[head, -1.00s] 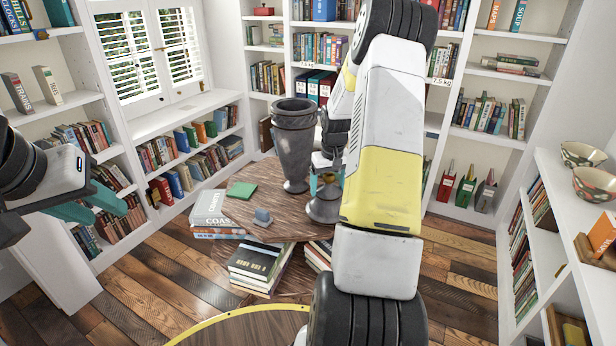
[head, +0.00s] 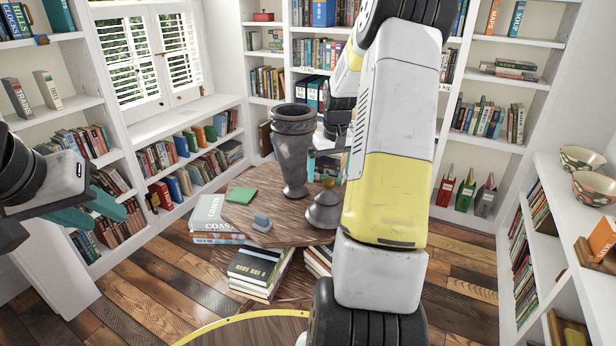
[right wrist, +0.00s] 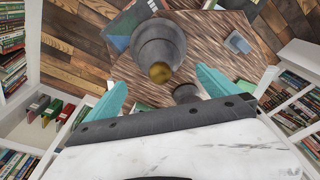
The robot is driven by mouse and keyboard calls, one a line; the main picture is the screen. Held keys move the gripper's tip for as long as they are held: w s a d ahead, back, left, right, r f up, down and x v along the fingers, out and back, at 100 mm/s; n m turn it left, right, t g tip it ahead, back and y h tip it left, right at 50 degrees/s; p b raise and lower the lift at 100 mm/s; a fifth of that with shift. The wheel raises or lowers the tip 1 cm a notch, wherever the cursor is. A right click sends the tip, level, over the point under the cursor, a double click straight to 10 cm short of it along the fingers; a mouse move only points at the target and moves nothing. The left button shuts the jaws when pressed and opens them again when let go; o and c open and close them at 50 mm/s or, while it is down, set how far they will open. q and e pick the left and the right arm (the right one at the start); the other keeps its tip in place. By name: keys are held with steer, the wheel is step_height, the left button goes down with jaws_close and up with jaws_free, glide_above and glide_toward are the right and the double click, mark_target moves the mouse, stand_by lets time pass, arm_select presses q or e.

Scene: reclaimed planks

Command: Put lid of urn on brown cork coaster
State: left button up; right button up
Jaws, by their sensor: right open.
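The urn lid (head: 324,214), grey with a gold knob, stands upright on the wooden table, right of the tall grey urn (head: 293,150). In the right wrist view the lid (right wrist: 160,38) is in front of my fingers. My right gripper (head: 325,168) is open and empty just above the lid's knob, apart from it; it also shows in the right wrist view (right wrist: 160,87). My arm hides the table's right part. I cannot make out a brown cork coaster; any surface under the lid is covered. My left gripper (head: 100,209) is open and empty at the far left.
A green square (head: 241,195) and a small blue-grey object (head: 262,222) lie on the table (head: 285,232). Stacked books (head: 255,265) stand at its front and left. Bookshelves surround the table. The urn stands close beside the right gripper.

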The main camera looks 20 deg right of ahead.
steer(key=r, duration=0.3)
steer(key=shift+s+r, duration=0.25)
steer(key=shift+r, duration=0.05)
steer(key=s+a+r+t, duration=0.2)
steer(key=s+a+r, duration=0.9)
steer(key=a+r, duration=0.3)
steer(key=s+a+t+y, duration=0.1)
steer(key=s+a, duration=0.3)
steer(key=s, duration=0.3)
steer(key=s+a+r+n+t+y, duration=0.1)
steer(key=s+a, duration=0.3)
steer(key=s, duration=0.3)
steer(key=shift+s, duration=0.3)
